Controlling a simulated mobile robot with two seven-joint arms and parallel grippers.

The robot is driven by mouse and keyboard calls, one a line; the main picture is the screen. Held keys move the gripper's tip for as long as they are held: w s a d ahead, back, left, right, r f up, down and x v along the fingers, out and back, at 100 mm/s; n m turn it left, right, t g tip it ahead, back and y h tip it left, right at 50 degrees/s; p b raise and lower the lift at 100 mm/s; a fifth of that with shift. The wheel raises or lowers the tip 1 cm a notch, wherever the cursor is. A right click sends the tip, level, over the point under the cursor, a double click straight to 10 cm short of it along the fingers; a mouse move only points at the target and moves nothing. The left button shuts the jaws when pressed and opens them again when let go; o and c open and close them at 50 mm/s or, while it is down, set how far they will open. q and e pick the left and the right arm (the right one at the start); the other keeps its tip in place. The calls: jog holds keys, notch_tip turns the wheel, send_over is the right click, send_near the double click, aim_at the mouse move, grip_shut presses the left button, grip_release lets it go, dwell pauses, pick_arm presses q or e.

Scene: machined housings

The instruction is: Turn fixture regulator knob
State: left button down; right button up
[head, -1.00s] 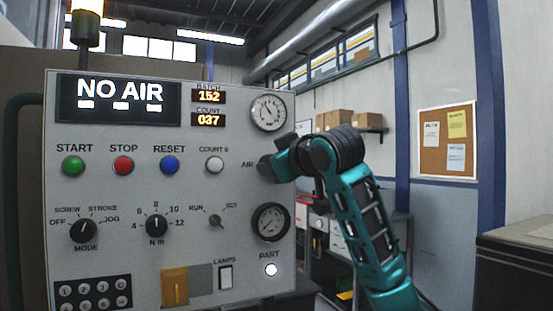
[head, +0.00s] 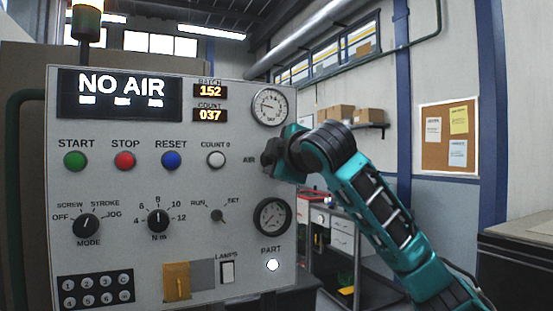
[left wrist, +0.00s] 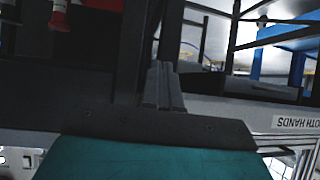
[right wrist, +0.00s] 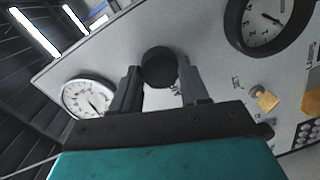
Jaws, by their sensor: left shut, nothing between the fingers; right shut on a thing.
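The grey control panel (head: 130,190) fills the left of the head view, and its display reads NO AIR. The dark round regulator knob (right wrist: 159,67) is between the fingers of my right gripper (right wrist: 161,87) in the right wrist view. That gripper is shut on it at the panel's AIR label; in the head view the gripper (head: 272,157) largely hides the knob. The upper gauge (head: 269,106) has its needle pointing left. My left gripper (left wrist: 164,85) is shut and empty, seen only in the left wrist view.
A lower gauge (head: 271,216) sits just below my right gripper. Coloured buttons, selector switches and a yellow plate (head: 176,281) are on the panel. A shelf unit (head: 345,240) stands behind my right arm. A dark cabinet (head: 515,255) is at far right.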

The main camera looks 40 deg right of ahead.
jog(key=shift+n, duration=0.3)
jog(key=o, duration=1.1)
jog(key=shift+c, duration=0.2)
jog(key=v, duration=1.3)
jog(key=shift+b, duration=0.45)
jog(key=shift+w+a, duration=0.1)
